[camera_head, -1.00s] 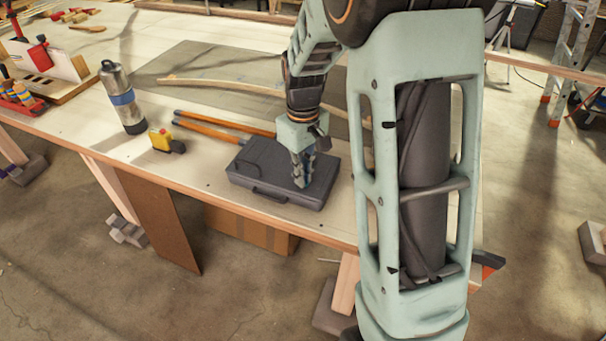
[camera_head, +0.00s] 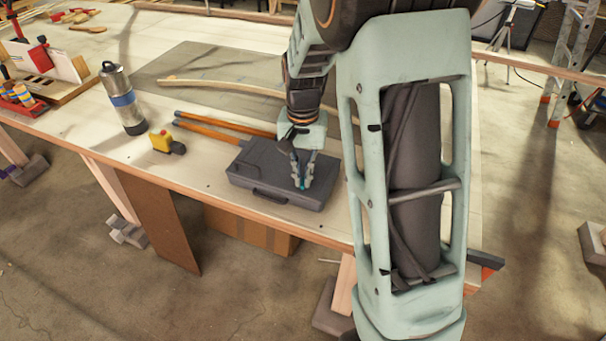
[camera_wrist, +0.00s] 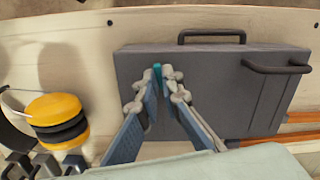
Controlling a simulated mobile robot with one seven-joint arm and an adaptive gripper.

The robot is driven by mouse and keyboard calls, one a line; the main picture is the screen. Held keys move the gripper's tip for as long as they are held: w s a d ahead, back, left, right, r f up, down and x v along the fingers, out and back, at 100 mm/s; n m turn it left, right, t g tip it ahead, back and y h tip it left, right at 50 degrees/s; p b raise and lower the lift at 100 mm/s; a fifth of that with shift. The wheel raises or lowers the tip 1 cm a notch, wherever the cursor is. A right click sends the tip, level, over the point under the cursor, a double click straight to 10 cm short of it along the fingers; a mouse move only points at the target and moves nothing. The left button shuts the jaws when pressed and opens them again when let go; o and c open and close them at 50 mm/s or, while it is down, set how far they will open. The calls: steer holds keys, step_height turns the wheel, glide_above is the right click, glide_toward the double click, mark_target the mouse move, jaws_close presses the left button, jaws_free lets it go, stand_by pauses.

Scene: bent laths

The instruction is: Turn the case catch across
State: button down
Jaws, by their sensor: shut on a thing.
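The dark grey case (camera_head: 262,168) lies flat and closed on the workbench; in the wrist view (camera_wrist: 195,60) it fills the middle. Its handle (camera_head: 270,196) is on the front edge, at the top of the wrist view (camera_wrist: 212,34). My gripper (camera_head: 302,186) points down over the case's right front part. In the wrist view its two fingertips (camera_wrist: 165,76) come together on a small teal catch (camera_wrist: 157,72) near the case's front edge. Most of the catch is hidden between the fingers, so its exact angle cannot be told.
Orange bars (camera_head: 215,127) lie behind the case. A yellow tape measure (camera_head: 160,140) and a steel flask (camera_head: 123,100) stand to the left. A yellow-and-black round object (camera_wrist: 55,120) is beside the case in the wrist view. A bent lath (camera_head: 225,84) lies farther back.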

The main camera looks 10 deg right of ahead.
mark_target(303, 180)
steer(key=shift+m, duration=1.1)
steer(key=c, duration=2.1)
jaws_free()
step_height(303, 180, up, 12)
steer(key=shift+w, duration=0.1)
